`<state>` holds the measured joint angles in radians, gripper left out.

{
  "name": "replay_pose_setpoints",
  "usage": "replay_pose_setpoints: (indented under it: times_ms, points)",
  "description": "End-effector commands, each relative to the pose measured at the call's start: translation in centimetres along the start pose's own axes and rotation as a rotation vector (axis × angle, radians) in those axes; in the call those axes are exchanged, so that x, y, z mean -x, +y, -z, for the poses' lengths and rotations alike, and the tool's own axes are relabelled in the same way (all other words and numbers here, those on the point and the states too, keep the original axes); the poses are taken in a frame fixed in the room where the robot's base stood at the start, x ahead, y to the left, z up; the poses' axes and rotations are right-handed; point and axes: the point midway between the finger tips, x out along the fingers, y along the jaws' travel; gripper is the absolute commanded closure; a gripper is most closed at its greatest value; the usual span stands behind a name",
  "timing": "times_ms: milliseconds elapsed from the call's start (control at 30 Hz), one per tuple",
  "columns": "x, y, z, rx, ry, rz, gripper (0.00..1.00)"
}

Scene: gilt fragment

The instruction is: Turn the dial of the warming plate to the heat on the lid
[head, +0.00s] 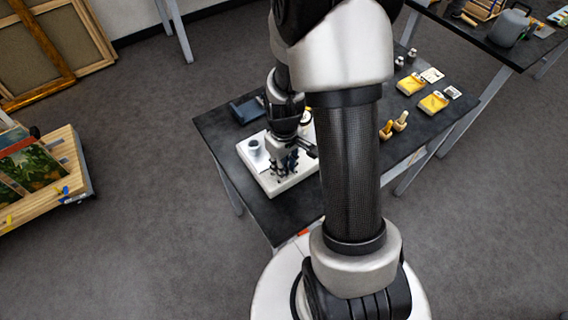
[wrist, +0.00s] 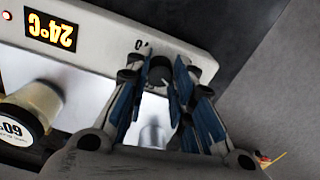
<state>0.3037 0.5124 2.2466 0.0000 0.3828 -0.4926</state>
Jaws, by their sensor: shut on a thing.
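The white warming plate (head: 288,187) stands on the dark table in the head view. Its front panel (wrist: 100,38) fills the upper left of the wrist view, with a lit display (wrist: 50,32) reading 24°C upside down. My gripper (wrist: 160,78) is shut on the dark dial (wrist: 160,70) of the plate, its blue-lined fingers on either side. Marks beside the dial are mostly hidden; a 0 shows above it. A jar lid (wrist: 17,124) at the left edge shows an upside-down number that looks like 60, partly cut off. In the head view my gripper (head: 284,167) hides the dial.
Yellow packets (head: 411,84) and small wooden-coloured items (head: 400,121) lie on the table's right side.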

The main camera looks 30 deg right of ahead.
Motion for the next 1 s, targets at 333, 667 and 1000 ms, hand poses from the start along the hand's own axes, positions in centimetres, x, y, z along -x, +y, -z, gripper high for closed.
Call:
replay_pose_setpoints:
  times_ms: [333,667,1000]
  points:
    - [0.03,0.01,0.02,-0.330,0.001,0.000,1.00]
    - [0.02,0.01,0.02,-0.643,0.001,0.000,1.00]
    - [0.01,0.00,0.01,-0.965,0.000,0.000,1.00]
